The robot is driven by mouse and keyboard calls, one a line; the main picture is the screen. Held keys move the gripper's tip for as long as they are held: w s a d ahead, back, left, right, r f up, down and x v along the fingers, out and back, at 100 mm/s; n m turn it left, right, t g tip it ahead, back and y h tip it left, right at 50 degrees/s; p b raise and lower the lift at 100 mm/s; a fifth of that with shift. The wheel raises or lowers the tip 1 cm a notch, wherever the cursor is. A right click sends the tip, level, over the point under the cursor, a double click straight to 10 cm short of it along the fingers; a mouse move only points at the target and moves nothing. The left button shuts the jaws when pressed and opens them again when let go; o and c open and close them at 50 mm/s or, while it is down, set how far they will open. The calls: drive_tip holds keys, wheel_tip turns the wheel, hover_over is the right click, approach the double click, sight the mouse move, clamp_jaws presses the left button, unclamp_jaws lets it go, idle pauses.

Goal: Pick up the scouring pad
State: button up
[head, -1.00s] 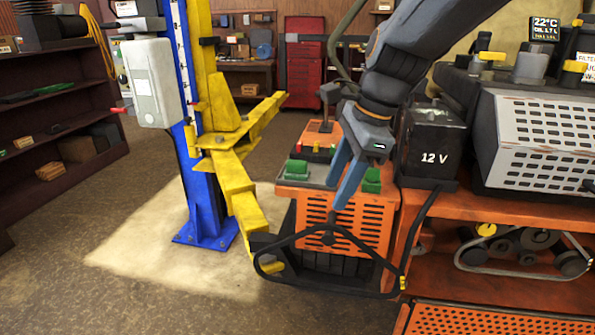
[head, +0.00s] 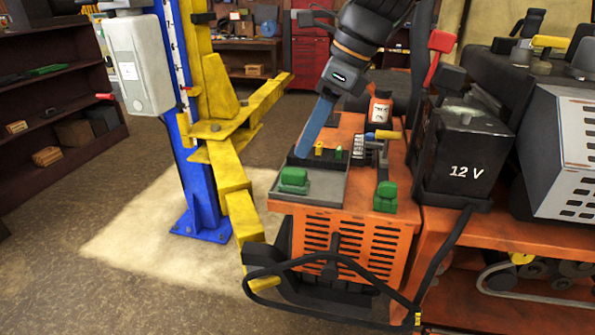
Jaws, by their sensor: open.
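A green stepped block (head: 293,180) lies at the front of a shallow grey tray (head: 322,192) on top of the orange machine (head: 345,225). A second green block (head: 385,197) sits on the machine's front right corner, outside the tray. Either may be the scouring pad; I cannot tell which. My gripper (head: 303,156) points down over the back left part of the tray, behind the first green block and apart from it. Its blue fingers overlap side-on, so the gap hardly shows. Nothing shows between them.
Small yellow and green pieces (head: 329,151) and a yellow-handled tool (head: 383,135) lie near the gripper. A white-labelled bottle (head: 381,106) stands behind. A black 12 V battery (head: 462,160) stands right.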

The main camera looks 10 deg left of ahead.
sight(295, 170)
drive_tip(key=x, duration=0.2)
drive_tip(key=p+x, duration=0.1)
drive_tip(key=x, duration=0.2)
drive_tip(key=p+x, duration=0.1)
drive_tip(key=x, duration=0.1)
drive_tip(key=shift+w+d+f, duration=0.1)
drive_tip(key=shift+d+f, duration=0.05)
drive_tip(key=shift+f, duration=0.25)
clamp_jaws()
wheel_tip(295, 170, up, 10)
drive_tip(key=b, duration=0.1)
drive_tip(key=shift+b, duration=0.4)
